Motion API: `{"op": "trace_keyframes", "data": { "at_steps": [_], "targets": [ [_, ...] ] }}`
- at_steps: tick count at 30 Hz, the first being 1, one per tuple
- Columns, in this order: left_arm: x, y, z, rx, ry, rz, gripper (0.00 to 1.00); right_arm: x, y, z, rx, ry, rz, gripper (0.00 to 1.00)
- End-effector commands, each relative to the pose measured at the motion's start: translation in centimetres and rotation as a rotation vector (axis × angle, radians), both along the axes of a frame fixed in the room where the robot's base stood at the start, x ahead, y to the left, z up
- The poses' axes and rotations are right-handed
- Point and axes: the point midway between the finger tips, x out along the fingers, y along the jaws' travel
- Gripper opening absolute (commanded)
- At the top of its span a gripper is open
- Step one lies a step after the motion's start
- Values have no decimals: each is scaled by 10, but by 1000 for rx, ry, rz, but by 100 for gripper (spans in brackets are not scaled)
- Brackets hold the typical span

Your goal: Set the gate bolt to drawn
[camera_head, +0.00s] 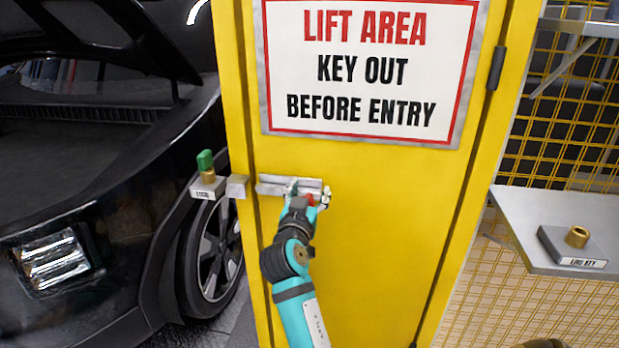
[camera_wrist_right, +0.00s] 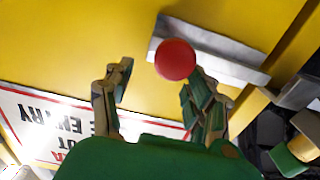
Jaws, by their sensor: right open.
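The gate bolt (camera_head: 272,184) is a grey metal bar and plate on the yellow gate (camera_head: 385,230), below the sign. Its round red knob (camera_head: 310,199) is at the plate's right part, and the knob shows clearly in the wrist view (camera_wrist_right: 175,59). A grey keeper block (camera_head: 237,187) is on the post left of the plate. I cannot tell whether the bar reaches into it. My right gripper (camera_head: 309,189) is at the knob, fingers apart. In the wrist view the open fingers (camera_wrist_right: 158,88) lie either side of the knob's line; contact is unclear. My left gripper is not in view.
A green-topped key (camera_head: 205,160) stands in a labelled block (camera_head: 208,188) left of the gate. A dark car (camera_head: 90,190) is at the left. At the right, a grey shelf (camera_head: 525,225) carries a block with a brass socket (camera_head: 577,236), before yellow mesh.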

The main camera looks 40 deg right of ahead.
Motion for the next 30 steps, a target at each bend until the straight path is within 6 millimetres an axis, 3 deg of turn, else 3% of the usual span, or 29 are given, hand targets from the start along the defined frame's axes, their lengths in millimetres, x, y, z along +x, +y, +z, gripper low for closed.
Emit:
{"op": "trace_keyframes", "data": {
  "at_steps": [6,12,30],
  "targets": [
    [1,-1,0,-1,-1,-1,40,0,0,46,2,-7,-1,57],
    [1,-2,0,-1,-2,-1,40,0,-1,68,3,-2,-2,57],
    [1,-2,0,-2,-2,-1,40,0,-1,73,1,1,-1,57]
  ]
}}
